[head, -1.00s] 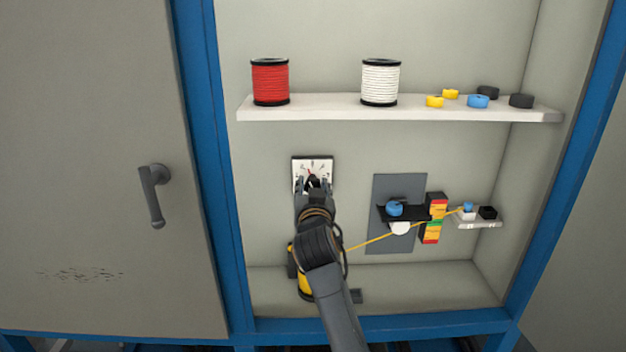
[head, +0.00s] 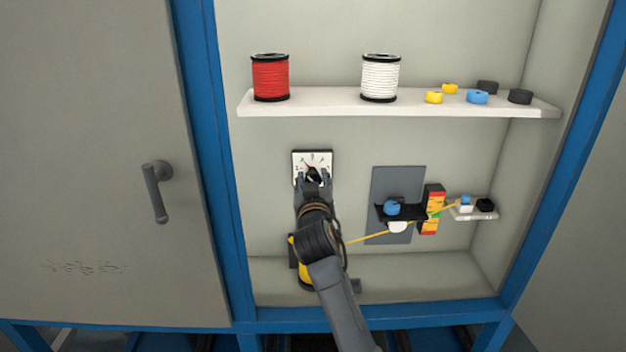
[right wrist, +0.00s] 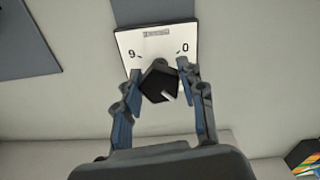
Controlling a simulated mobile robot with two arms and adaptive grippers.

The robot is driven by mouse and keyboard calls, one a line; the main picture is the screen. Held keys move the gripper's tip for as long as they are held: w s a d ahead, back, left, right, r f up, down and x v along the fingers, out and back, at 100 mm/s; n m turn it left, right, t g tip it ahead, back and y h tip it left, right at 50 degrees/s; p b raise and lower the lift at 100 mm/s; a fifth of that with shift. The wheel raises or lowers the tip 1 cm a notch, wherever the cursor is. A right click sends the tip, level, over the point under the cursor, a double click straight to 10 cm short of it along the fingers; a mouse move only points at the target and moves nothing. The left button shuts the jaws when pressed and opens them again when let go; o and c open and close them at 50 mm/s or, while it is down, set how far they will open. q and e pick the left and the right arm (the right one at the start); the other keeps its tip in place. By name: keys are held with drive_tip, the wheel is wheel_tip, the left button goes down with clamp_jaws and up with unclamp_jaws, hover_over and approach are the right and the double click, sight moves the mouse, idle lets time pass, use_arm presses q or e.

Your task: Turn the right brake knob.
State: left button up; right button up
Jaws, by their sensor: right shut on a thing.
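A black brake knob (head: 312,174) sits on a white square dial plate (head: 326,159) with a scale, on the cabinet's back wall. The dial plate (right wrist: 155,42) shows digits at both sides there. The gripper hides the dial's lower part. My left gripper is not in view.
A shelf (head: 320,103) above carries a red spool (head: 270,78), a white spool (head: 380,78) and small colored rings. A yellow cable (head: 375,237) runs right from behind my arm to a bracket (head: 410,212). A yellow spool (head: 304,275) is partly behind my arm.

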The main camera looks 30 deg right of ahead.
drive_tip(key=o, duration=1.1)
drive_tip(key=shift+w, duration=0.1)
drive_tip(key=v, duration=1.2)
